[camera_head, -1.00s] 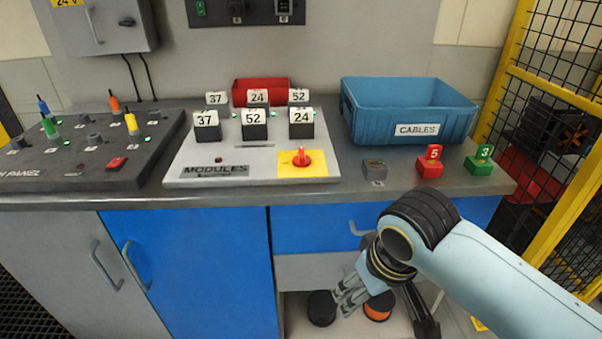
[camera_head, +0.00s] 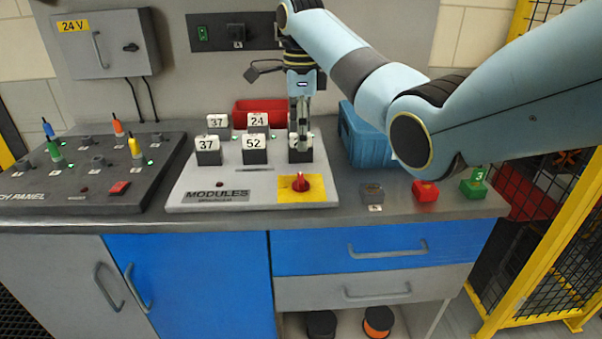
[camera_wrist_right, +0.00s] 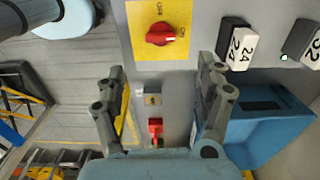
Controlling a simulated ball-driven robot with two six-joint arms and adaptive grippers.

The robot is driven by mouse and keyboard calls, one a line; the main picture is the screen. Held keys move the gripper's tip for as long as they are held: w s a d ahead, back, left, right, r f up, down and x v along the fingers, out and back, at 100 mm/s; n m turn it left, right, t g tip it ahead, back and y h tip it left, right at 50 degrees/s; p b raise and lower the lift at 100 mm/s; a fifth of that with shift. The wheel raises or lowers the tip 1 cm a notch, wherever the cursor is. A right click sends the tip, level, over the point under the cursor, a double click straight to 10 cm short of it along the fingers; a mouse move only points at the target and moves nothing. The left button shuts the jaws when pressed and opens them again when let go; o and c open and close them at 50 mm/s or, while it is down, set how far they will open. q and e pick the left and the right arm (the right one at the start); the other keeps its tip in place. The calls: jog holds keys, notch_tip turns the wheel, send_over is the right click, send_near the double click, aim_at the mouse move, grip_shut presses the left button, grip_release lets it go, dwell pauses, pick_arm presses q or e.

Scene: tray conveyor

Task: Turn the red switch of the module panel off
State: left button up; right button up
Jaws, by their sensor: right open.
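The red switch (camera_head: 300,183) sits on a yellow plate (camera_head: 322,190) at the front right corner of the light grey module panel (camera_head: 240,197). In the right wrist view the red switch (camera_wrist_right: 160,34) lies at the top, beyond the fingertips; its handle points right toward the ON label, and the OFF label is above it. My right gripper (camera_head: 301,140) points down over the panel's right side, behind the switch in the head view, and partly hides a module there. In the wrist view my right gripper (camera_wrist_right: 160,84) is open, with nothing between its fingers. My left gripper is not in view.
Numbered modules such as 52 (camera_head: 254,150) and 37 (camera_head: 208,150) stand on the panel. A blue bin (camera_head: 358,140) is behind my right arm. Small grey (camera_head: 372,193), red (camera_head: 425,191) and green (camera_head: 474,185) blocks are at the right. Another panel (camera_head: 80,200) stands left.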

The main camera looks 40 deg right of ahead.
aim_at(301, 177)
notch_tip(301, 177, down, 11)
jog(key=shift+r, duration=0.2)
jog(key=shift+c, duration=0.2)
jog(key=c, duration=1.1)
